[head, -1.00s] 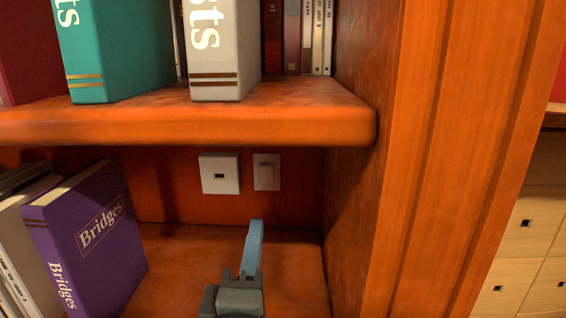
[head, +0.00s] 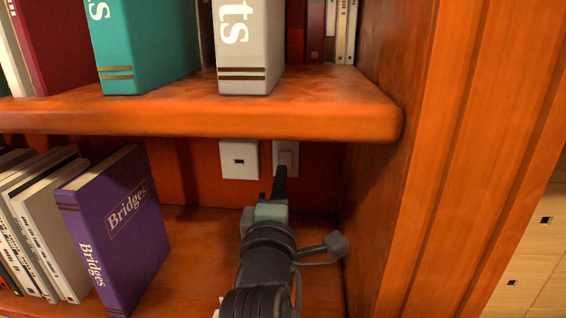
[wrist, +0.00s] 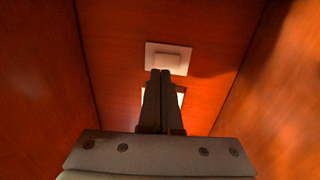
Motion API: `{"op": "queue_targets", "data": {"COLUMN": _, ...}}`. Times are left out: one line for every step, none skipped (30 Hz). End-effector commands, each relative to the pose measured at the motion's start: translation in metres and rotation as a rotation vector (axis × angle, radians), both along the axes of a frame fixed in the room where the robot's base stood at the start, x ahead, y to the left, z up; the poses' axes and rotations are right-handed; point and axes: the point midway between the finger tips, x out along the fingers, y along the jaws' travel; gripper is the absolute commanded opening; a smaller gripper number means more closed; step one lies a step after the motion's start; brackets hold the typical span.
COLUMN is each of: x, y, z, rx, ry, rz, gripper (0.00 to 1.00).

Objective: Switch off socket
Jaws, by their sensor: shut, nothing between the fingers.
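Two white wall plates are on the back panel under the shelf. The right plate, a switch with a raised rocker (head: 289,147), is partly covered by my fingertips. The left plate (head: 239,160) has a small dark slot. My gripper (head: 280,170) is shut and empty, with its tips in front of the lower part of the switch. In the wrist view the shut fingers (wrist: 160,73) reach the near edge of the plate with the raised rocker (wrist: 168,58). A second bright plate (wrist: 181,96) is mostly hidden behind the fingers. I cannot tell whether the tips touch the switch.
The upper shelf board (head: 200,117) overhangs the plates. The cabinet side wall (head: 372,170) is close on the right. A purple book (head: 115,230) and several pale books lean at the left. Bare lower shelf (head: 200,235) lies between the purple book and my arm.

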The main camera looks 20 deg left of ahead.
Motion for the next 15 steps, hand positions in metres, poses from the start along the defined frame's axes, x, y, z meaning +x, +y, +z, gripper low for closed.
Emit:
{"op": "queue_targets", "data": {"x": 0.008, "y": 0.003, "z": 0.003, "rx": -0.002, "ry": -0.002, "rz": 0.000, "gripper": 0.00}}
{"op": "queue_targets", "data": {"x": 0.013, "y": 0.004, "z": 0.003, "rx": -0.002, "ry": -0.002, "rz": 0.000, "gripper": 0.00}}
{"op": "queue_targets", "data": {"x": 0.018, "y": 0.005, "z": 0.004, "rx": -0.001, "ry": 0.000, "rz": 0.000, "gripper": 0.00}}
{"op": "queue_targets", "data": {"x": 0.021, "y": 0.006, "z": 0.004, "rx": -0.001, "ry": 0.000, "rz": 0.000, "gripper": 0.00}}
{"op": "queue_targets", "data": {"x": 0.024, "y": 0.007, "z": 0.004, "rx": -0.001, "ry": -0.001, "rz": 0.000, "gripper": 0.00}}
{"op": "queue_targets", "data": {"x": 0.028, "y": 0.008, "z": 0.005, "rx": -0.001, "ry": -0.001, "rz": 0.000, "gripper": 0.00}}
{"op": "queue_targets", "data": {"x": 0.030, "y": 0.009, "z": 0.005, "rx": -0.001, "ry": 0.000, "rz": 0.000, "gripper": 0.00}}
{"op": "queue_targets", "data": {"x": 0.032, "y": 0.009, "z": 0.005, "rx": -0.001, "ry": 0.000, "rz": 0.000, "gripper": 0.00}}
{"op": "queue_targets", "data": {"x": 0.034, "y": 0.010, "z": 0.005, "rx": -0.001, "ry": -0.001, "rz": 0.000, "gripper": 0.00}}
{"op": "queue_targets", "data": {"x": 0.036, "y": 0.010, "z": 0.005, "rx": -0.001, "ry": 0.000, "rz": 0.000, "gripper": 0.00}}
{"op": "queue_targets", "data": {"x": 0.037, "y": 0.011, "z": 0.005, "rx": -0.001, "ry": 0.000, "rz": 0.000, "gripper": 0.00}}
{"op": "queue_targets", "data": {"x": 0.038, "y": 0.011, "z": 0.005, "rx": -0.001, "ry": 0.000, "rz": 0.000, "gripper": 0.00}}
{"op": "queue_targets", "data": {"x": 0.038, "y": 0.011, "z": 0.005, "rx": 0.000, "ry": 0.000, "rz": 0.000, "gripper": 0.00}}
{"op": "queue_targets", "data": {"x": 0.038, "y": 0.011, "z": 0.005, "rx": 0.000, "ry": 0.000, "rz": 0.000, "gripper": 0.00}}
{"op": "queue_targets", "data": {"x": 0.038, "y": 0.011, "z": 0.005, "rx": 0.000, "ry": 0.000, "rz": 0.000, "gripper": 0.00}}
